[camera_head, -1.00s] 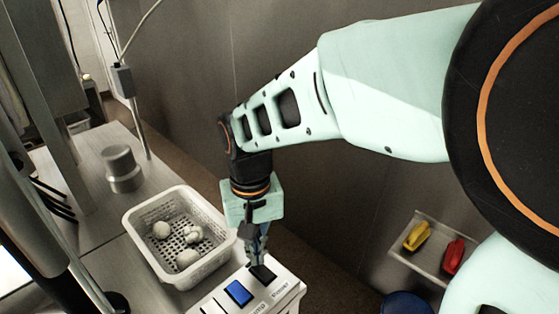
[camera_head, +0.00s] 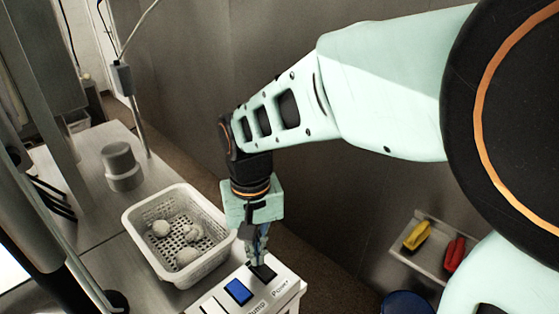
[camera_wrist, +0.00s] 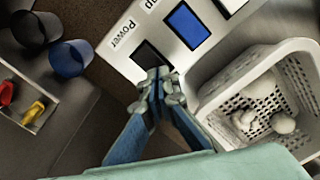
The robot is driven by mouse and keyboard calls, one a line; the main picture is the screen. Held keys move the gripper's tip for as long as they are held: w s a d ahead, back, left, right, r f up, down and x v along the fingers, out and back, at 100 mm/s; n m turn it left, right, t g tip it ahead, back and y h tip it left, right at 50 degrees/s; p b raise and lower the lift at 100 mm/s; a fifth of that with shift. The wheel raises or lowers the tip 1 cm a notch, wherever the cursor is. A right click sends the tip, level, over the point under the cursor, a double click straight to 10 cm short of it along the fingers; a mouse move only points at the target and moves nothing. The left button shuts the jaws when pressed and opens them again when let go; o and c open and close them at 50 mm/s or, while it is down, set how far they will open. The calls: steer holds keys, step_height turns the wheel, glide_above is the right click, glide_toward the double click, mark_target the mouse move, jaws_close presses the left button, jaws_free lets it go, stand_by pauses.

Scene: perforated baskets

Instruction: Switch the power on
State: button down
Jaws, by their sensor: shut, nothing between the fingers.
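The white switch panel (camera_head: 285,291) stands at the bottom of the head view. Its black rocker switch (camera_head: 264,273) sits beside the label "Power"; in the wrist view the switch (camera_wrist: 147,54) is partly hidden behind my fingertips. A blue switch (camera_head: 238,292) is next to it on the panel, also seen in the wrist view (camera_wrist: 188,25). My gripper (camera_head: 257,262) points down with its fingers shut and empty. Its tips (camera_wrist: 158,75) are at the black switch; I cannot tell whether they touch or press it.
A white perforated basket (camera_head: 145,243) with several pale round lumps stands close left of my gripper. A grey metal cylinder (camera_head: 122,166) stands behind it. A wall shelf (camera_head: 431,267) holds yellow and red items. A blue bin (camera_wrist: 71,58) is below.

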steer(key=shift+f+b, duration=0.5)
steer(key=shift+f, duration=0.25)
stand_by(0.4)
step_height(320, 180, up, 8)
steer(key=p, duration=0.6)
stand_by(0.4)
